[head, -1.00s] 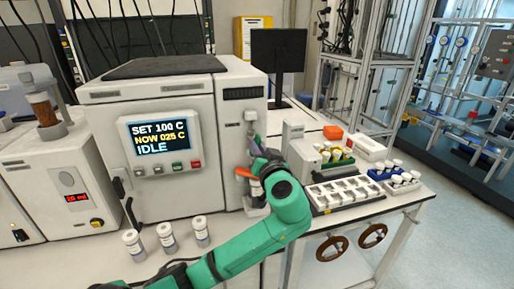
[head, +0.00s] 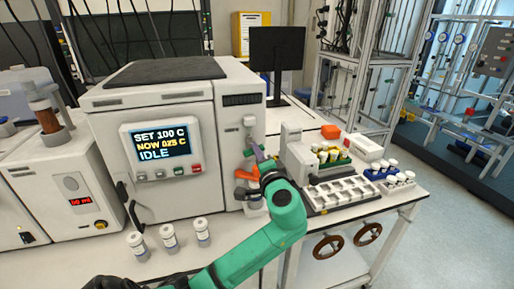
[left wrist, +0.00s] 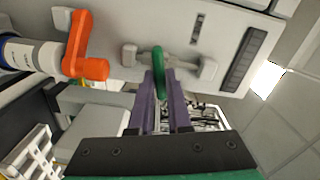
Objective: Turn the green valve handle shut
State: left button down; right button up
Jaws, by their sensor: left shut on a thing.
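The green valve handle (left wrist: 158,72) shows in the left wrist view as a narrow upright lever on a pale grey horizontal fitting (left wrist: 185,62). My left gripper (left wrist: 163,88) has its two purple fingers on either side of the handle and is shut on it. In the head view the left gripper (head: 258,154) is at the right front of the big white reactor unit (head: 170,190), and I cannot make out the green handle there. An orange lever (left wrist: 88,50) sits left of the green one in the left wrist view. My right gripper is not in view.
The unit's screen (head: 161,142) reads SET 100 C, NOW 025 C, IDLE. Several white-capped vials (head: 169,238) stand in front of it. A white tray (head: 345,194) and vial racks (head: 398,184) stand right of my arm.

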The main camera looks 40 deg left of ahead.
pick_arm(q)
jog(key=shift+f+m+p, duration=0.1)
jog(key=shift+m+p, duration=0.75)
jog(key=shift+m, duration=0.75)
jog(key=c, duration=0.9)
grip_release()
jog(key=shift+o, duration=0.2)
jog(key=shift+d, duration=0.1)
jog(key=b+v, duration=0.4)
jog(key=v, duration=1)
jog(key=shift+d, duration=0.2)
